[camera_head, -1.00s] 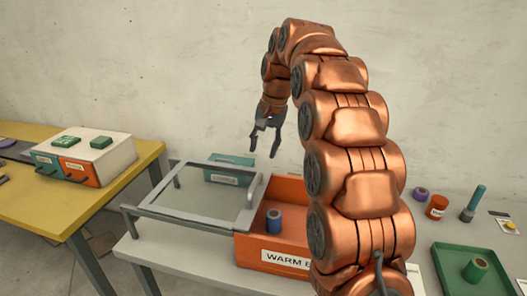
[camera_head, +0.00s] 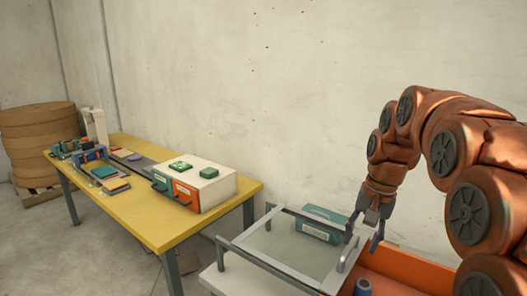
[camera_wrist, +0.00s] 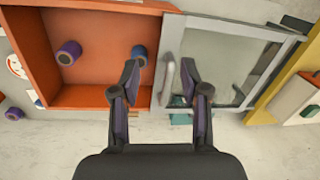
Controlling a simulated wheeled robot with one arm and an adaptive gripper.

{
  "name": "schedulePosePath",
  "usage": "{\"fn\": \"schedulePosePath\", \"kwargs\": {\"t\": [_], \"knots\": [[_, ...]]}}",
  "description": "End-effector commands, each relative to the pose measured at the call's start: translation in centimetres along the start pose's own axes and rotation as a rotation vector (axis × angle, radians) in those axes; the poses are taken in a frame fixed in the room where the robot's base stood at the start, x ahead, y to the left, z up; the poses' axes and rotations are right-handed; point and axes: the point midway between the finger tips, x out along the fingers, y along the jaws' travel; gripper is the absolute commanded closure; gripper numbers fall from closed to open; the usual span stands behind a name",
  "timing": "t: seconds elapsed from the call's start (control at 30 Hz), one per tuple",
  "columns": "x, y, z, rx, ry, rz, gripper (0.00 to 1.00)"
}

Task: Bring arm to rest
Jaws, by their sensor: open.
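My arm (camera_head: 440,140) arches in from the right in the head view and hangs down at its end. My gripper (camera_head: 366,243) is open and empty, pointing down over the warm box by the glass lid's handle. In the wrist view its fingers (camera_wrist: 160,70) are apart, with the grey handle (camera_wrist: 168,83) showing between them; I cannot tell how close it is. The orange box (camera_head: 415,268) stands uncovered, with the glass lid (camera_head: 285,240) to its left. A blue spool (camera_wrist: 139,54) and a purple spool (camera_wrist: 69,53) are inside the box.
A teal box (camera_head: 325,224) stands behind the lid. A yellow table (camera_head: 165,225) to the left carries a white cabinet (camera_head: 215,190) with teal and orange drawers. The concrete wall (camera_head: 270,90) is close behind the arm. Another purple spool (camera_wrist: 14,114) is outside the box.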

Motion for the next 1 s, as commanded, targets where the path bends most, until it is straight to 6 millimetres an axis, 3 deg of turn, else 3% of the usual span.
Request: {"fn": "schedulePosePath", "kwargs": {"t": [0.03, 0.37, 0.7, 0.83, 1.0], "knots": [[0.0, 0.2, 1.7, -0.024, -0.008, 0.009, 0.55], [2.0, 2.7, 11.6, -0.174, -0.057, 0.070, 0.55], [5.2, 6.9, 21.5, -0.331, -0.109, 0.130, 0.55], [6.6, 8.7, 25.0, -0.387, -0.132, 0.149, 0.55], [8.0, 10.7, 27.7, -0.435, -0.149, 0.166, 0.55]]}}
